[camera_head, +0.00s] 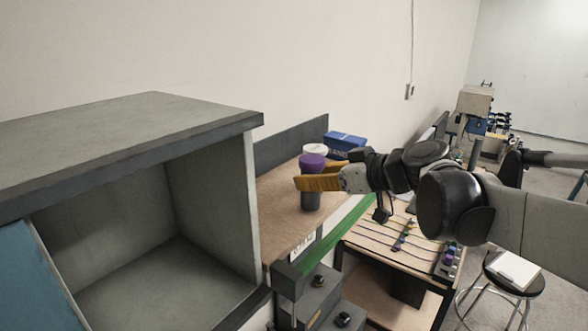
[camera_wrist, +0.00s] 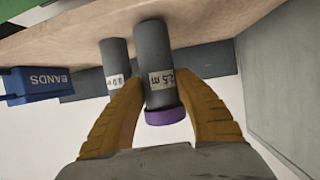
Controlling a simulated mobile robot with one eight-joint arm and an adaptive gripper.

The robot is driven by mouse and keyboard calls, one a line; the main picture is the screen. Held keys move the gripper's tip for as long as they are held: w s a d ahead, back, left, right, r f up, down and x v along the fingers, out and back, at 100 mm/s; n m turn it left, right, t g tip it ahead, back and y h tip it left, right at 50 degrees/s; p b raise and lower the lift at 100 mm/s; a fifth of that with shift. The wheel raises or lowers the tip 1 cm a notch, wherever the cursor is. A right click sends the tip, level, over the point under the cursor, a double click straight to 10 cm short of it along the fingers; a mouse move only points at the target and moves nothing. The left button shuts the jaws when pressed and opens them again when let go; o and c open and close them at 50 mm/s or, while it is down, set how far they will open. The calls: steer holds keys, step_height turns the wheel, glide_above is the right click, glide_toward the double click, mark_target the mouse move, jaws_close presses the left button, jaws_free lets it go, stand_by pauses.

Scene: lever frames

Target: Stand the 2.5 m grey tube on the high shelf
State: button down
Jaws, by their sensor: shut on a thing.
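The grey tube with a purple cap (camera_head: 311,201) is upright at the wooden counter's front part, and its base looks on or very near the wood. In the wrist view the tube (camera_wrist: 156,62) shows a label reading 2.5 m. My gripper (camera_head: 303,183) is shut on it below the cap, with the orange fingers on either side in the wrist view (camera_wrist: 162,88). A grey cabinet (camera_head: 130,112) at the left has a flat, bare top and an open compartment (camera_head: 190,270). I cannot tell which surface is the high shelf.
A second grey tube (camera_wrist: 117,60) with a white cap (camera_head: 315,149) stands just behind the held one. A blue BANDS box (camera_head: 346,140) is farther back on the wooden counter (camera_head: 285,220). The cabinet's side wall (camera_head: 215,200) rises left of the counter. A stool (camera_head: 512,275) stands at right.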

steer(key=w+a+p, duration=0.1)
steer(key=w+a, duration=0.1)
steer(key=a, duration=0.1)
steer(key=shift+w, duration=0.35)
steer(key=shift+s+f, duration=0.1)
steer(key=shift+f, duration=0.15)
steer(key=shift+f, duration=0.15)
steer(key=c, duration=1.3)
jaws_free()
steer(key=shift+o, duration=0.2)
